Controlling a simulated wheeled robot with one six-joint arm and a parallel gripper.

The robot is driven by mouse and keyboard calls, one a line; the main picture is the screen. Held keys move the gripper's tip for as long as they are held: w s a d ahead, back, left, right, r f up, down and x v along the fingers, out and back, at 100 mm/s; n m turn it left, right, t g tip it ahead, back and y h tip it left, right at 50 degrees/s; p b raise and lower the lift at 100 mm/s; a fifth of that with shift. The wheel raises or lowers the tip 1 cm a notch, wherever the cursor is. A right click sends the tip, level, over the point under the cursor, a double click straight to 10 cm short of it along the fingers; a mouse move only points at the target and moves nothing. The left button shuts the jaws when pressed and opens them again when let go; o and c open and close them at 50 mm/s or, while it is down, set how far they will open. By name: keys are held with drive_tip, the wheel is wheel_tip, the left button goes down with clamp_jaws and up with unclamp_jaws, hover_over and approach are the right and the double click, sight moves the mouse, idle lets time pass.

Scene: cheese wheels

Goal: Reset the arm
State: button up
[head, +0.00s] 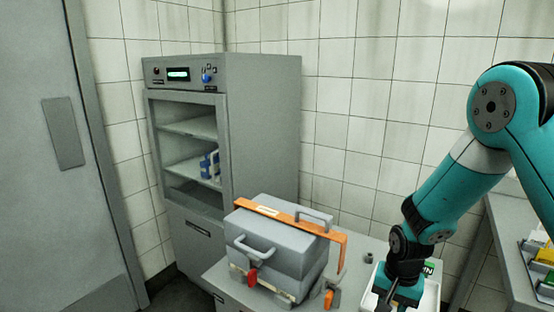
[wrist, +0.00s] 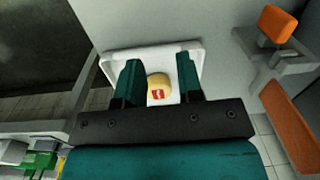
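My teal arm reaches down from the right in the head view, and my gripper (head: 386,303) is low over a white tray (head: 430,295) with a green "IN" label. In the wrist view my gripper (wrist: 158,75) has its two dark teal fingers apart. A small yellow cheese wheel (wrist: 158,84) with a red and white mark shows between the fingers, over the white tray (wrist: 118,62). Gaps show on both sides of the wheel, and neither finger visibly touches it. In the head view the wheel is hidden.
A grey case (head: 275,250) with an orange bar (head: 290,220) stands on the counter left of the tray. Behind it is a tall grey cabinet (head: 262,130) with shelves holding a blue and white item (head: 210,165). A side bench (head: 505,235) with yellow and green items is at right.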

drive_tip(key=s+a+r+n+y, duration=0.1)
drive_tip(key=s+a+r+n, duration=0.3)
drive_tip(key=r, duration=0.5)
drive_tip(key=s+a+r+n+y, duration=0.1)
drive_tip(key=s+a+r+n, duration=0.25)
drive_tip(key=s+r, duration=0.4)
drive_tip(key=s+a+r+n+y, duration=0.1)
drive_tip(key=s+a+r+n, duration=0.1)
drive_tip(key=s+r+n, duration=0.3)
drive_tip(key=s+r, duration=0.3)
drive_tip(key=s, duration=0.4)
drive_tip(key=shift+a+r+y, duration=0.35)
drive_tip(key=shift+a+y, duration=0.05)
